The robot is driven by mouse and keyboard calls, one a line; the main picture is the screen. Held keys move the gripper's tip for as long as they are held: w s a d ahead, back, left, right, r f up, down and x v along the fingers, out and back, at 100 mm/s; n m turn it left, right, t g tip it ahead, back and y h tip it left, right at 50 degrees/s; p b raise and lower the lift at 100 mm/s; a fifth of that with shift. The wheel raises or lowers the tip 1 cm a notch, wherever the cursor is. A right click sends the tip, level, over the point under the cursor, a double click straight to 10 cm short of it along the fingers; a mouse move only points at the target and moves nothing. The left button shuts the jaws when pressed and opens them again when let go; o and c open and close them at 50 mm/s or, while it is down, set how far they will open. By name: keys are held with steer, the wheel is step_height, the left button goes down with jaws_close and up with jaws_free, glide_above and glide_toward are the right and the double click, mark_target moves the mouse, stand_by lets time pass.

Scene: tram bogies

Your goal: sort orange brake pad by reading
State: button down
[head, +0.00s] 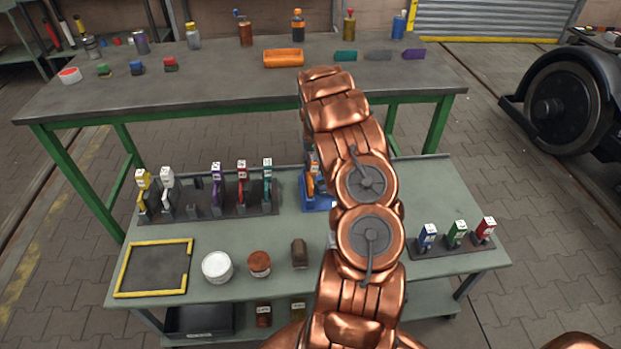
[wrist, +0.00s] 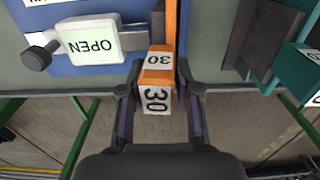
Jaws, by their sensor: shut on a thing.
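The orange brake pad (wrist: 157,77) shows in the wrist view with "30" printed on two white faces. My gripper (wrist: 160,84) is shut on its labelled end, one finger on each side. In the head view the orange pad (head: 313,181) stands at the blue fixture (head: 318,203), partly hidden by my copper arm; my gripper is hidden there. The blue fixture (wrist: 75,83) also shows in the wrist view, with a white block (wrist: 92,42) reading "OPEN" and a dark knob (wrist: 38,60) beside it. I cannot tell whether the pad is clear of the fixture.
A dark rack (head: 208,212) at left holds yellow, white, purple, red and teal pads. A smaller rack (head: 450,250) at right holds blue, green and red tagged pieces. A yellow-edged tray (head: 121,268), white tub (head: 217,267) and brown jar (head: 259,264) stand in front.

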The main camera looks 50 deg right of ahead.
steer(key=shift+d+r, duration=0.1)
steer(key=shift+r, duration=4.8)
